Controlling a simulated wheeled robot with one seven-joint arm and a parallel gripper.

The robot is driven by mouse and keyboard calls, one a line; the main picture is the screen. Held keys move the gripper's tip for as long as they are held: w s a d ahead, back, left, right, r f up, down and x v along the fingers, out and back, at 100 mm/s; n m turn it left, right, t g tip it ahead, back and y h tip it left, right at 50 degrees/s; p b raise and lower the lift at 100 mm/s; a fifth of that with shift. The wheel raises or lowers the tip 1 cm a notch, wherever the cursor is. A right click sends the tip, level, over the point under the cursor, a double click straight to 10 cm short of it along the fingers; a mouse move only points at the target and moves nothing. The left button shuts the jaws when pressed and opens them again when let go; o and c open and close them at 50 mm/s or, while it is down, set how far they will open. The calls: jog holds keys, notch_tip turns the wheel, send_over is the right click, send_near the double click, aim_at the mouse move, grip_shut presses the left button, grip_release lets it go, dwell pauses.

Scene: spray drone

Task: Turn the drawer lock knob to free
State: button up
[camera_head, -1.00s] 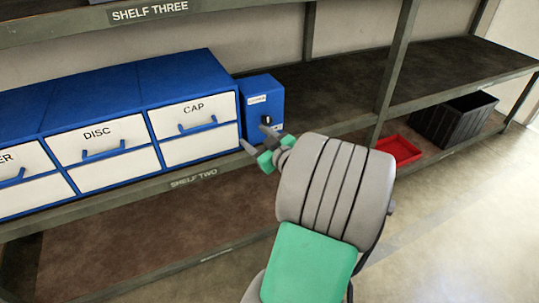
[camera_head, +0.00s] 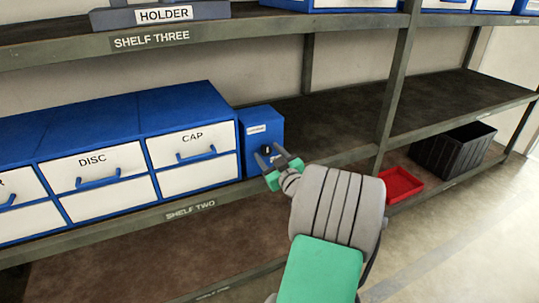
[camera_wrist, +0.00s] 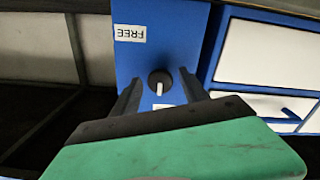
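The lock box is a blue box (camera_head: 258,125) beside the CAP drawers on shelf two. Its round dark knob (camera_wrist: 160,82) has a white pointer line, which points down in the wrist view, away from the white FREE label (camera_wrist: 130,34). That label appears upside down there. A second white label (camera_wrist: 163,106) is mostly hidden by my gripper. My gripper (camera_wrist: 158,80) is open, its two dark fingers on either side of the knob with gaps. In the head view my gripper (camera_head: 267,152) is at the box front, partly covering the knob. I cannot tell the exact depth.
Blue-and-white drawers (camera_head: 95,165) stand left of the box. Shelf three (camera_head: 110,48) runs above. The shelf right of the box is empty up to a metal post (camera_head: 392,100). A red tray (camera_head: 403,184) and black crate (camera_head: 455,150) are lower right.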

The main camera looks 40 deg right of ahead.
grip_shut()
dwell(0.3)
jog(key=shift+m, duration=0.4)
jog(key=m, duration=0.3)
jog(key=shift+m, duration=0.3)
jog(key=m+p, duration=0.1)
jog(key=m, duration=0.3)
jog(key=shift+r, duration=0.1)
jog(key=m+p, duration=0.2)
jog(key=m, duration=0.3)
jog(key=m+p, duration=0.2)
jog(key=m, duration=0.2)
jog(key=shift+m, duration=0.3)
jog(key=shift+p, duration=0.3)
